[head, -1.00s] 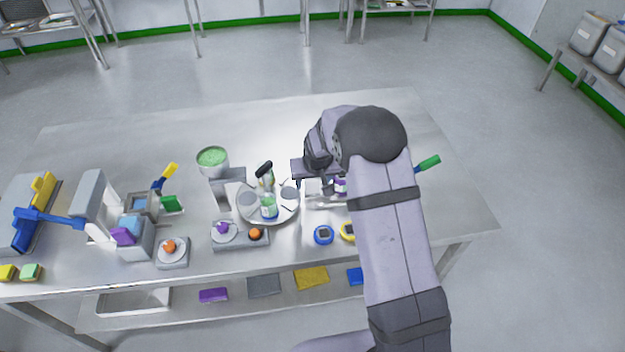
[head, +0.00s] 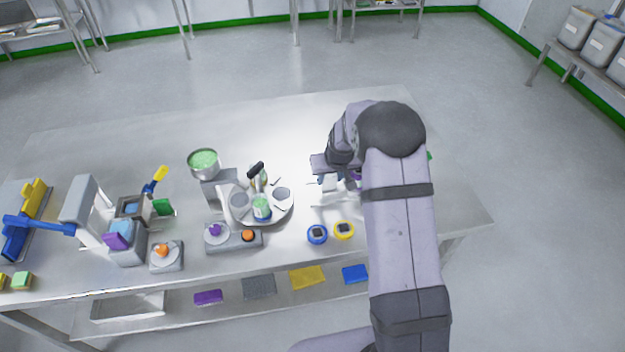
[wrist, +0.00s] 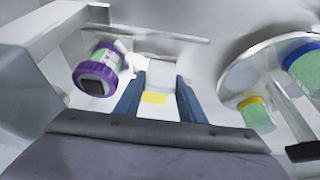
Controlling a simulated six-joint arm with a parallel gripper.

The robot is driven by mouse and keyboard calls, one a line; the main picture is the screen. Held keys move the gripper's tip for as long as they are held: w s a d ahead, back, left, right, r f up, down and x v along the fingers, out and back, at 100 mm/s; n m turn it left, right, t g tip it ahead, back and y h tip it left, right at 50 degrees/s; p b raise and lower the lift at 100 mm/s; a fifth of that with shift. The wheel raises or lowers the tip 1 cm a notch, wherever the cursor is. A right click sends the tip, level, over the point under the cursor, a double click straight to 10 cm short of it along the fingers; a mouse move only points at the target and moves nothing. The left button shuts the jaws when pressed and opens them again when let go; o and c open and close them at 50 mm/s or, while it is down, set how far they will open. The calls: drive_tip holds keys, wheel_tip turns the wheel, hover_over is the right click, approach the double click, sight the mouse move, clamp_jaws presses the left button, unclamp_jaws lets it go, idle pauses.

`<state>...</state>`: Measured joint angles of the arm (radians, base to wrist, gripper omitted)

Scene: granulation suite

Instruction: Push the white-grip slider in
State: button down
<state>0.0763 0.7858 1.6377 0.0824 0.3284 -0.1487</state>
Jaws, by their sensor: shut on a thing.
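My gripper (wrist: 160,92) shows two blue fingers in the wrist view, closed on the sides of a white block, the white grip (wrist: 160,74). A small yellow patch (wrist: 154,98) shows between the fingers below the grip. In the head view my gripper (head: 329,183) is low over the right part of the table, largely covered by my own arm. The slider's track and how far in it sits cannot be made out.
A purple-ringed device (wrist: 97,75) is just left of the gripper in the wrist view. A round tray (head: 284,212) with cups stands to the left in the head view. The back of the table is clear.

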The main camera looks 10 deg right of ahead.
drive_tip(key=shift+d, duration=0.4)
drive_tip(key=c, duration=1.2)
unclamp_jaws()
drive_tip(key=shift+o, duration=0.2)
drive_tip(key=b+v, duration=0.2)
drive_tip(key=v, duration=0.5)
drive_tip(key=shift+r, duration=0.15)
drive_tip(key=shift+s, duration=0.1)
